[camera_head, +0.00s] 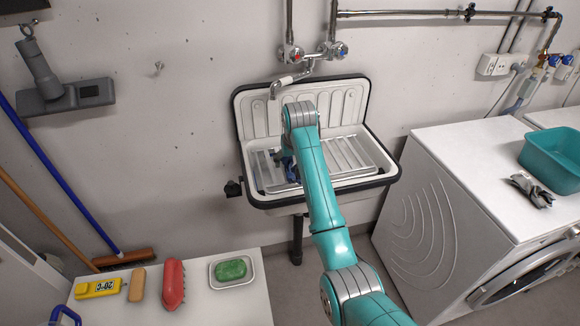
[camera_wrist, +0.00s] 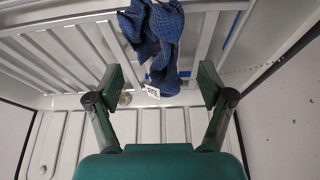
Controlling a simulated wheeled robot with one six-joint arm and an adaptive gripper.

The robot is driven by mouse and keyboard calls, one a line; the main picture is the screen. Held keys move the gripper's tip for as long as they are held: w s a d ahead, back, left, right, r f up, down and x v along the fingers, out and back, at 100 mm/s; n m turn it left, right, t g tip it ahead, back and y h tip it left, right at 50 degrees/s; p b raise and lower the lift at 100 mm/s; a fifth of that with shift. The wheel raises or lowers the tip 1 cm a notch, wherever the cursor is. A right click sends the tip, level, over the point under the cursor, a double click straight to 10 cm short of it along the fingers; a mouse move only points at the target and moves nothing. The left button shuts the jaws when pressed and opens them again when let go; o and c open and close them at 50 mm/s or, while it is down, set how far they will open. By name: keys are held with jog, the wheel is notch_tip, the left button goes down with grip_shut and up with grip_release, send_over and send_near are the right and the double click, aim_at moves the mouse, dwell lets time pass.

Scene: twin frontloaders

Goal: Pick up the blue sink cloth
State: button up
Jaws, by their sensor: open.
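The blue sink cloth (camera_wrist: 155,38) hangs bunched over the rack bars in the wrist view, with a small white tag at its lower end. In the head view only a small part of the cloth (camera_head: 288,166) shows beside my arm. My gripper (camera_wrist: 161,82) is open, with its two dark green fingers apart. The lower end of the cloth lies in line with the gap between the fingertips in the wrist view. I cannot tell how far it is from them in depth. My arm hides the gripper in the head view.
The white sink (camera_head: 365,184) with a black rim surrounds the metal rack (camera_head: 350,155). The tap (camera_head: 285,82) sticks out above its back. A washing machine (camera_head: 425,225) with a teal tub (camera_head: 555,165) stands right. A white table (camera_head: 225,303) holding soap and brushes stands front left.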

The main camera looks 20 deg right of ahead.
aim_at(291, 163)
jog(key=shift+x, duration=2.15)
jog(key=shift+w+r, duration=0.1)
jog(key=shift+w, duration=0.05)
jog(key=c, duration=1.4)
